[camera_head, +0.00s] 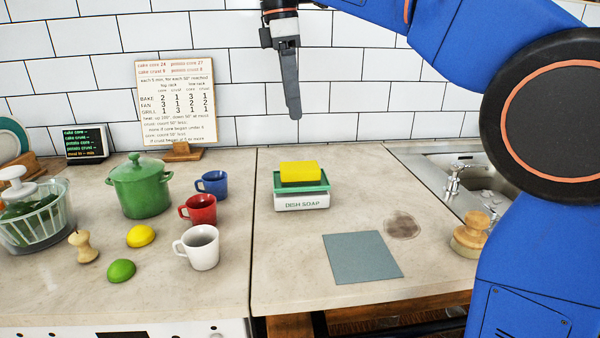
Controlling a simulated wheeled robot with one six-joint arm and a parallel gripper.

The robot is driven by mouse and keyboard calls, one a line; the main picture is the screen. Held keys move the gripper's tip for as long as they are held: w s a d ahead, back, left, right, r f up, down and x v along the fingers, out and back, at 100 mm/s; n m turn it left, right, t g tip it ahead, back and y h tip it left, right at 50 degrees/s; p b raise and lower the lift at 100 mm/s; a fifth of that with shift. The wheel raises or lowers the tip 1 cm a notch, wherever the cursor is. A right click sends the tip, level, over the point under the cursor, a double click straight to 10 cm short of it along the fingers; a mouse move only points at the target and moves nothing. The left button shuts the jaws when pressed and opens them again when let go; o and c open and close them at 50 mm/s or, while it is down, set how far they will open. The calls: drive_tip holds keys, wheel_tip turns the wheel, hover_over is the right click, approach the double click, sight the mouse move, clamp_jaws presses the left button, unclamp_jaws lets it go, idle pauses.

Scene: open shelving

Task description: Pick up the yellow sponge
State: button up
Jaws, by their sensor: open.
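The yellow sponge (299,171) is a small block. It sits on a green tray (309,187) on top of a white box labelled "DISH SOAP" (302,203), on the counter right of the seam. My gripper (294,112) hangs above the sponge in the picture, pointing down, with clear space between them. It is seen edge-on, so its fingers overlap; it is open, and nothing shows in it.
Blue (212,183), red (199,209) and white (199,247) mugs stand left of the soap box. A green pot (139,186) stands farther left. A grey cloth (361,258) lies front right, near a wooden-handled brush (470,234) and the sink (478,180).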

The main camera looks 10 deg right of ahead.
hover_over(299, 165)
drive_tip(key=f, duration=0.8)
drive_tip(key=shift+w+a, duration=0.15)
drive_tip(key=shift+w, duration=0.15)
drive_tip(key=shift+s+f, duration=0.2)
drive_tip(key=shift+f, duration=1.15)
drive_tip(key=shift+s+f, duration=0.15)
drive_tip(key=shift+f, duration=1.15)
drive_tip(key=shift+f, duration=0.2)
drive_tip(key=c, duration=1.2)
wheel_tip(299, 165, up, 10)
drive_tip(key=shift+r, duration=0.25)
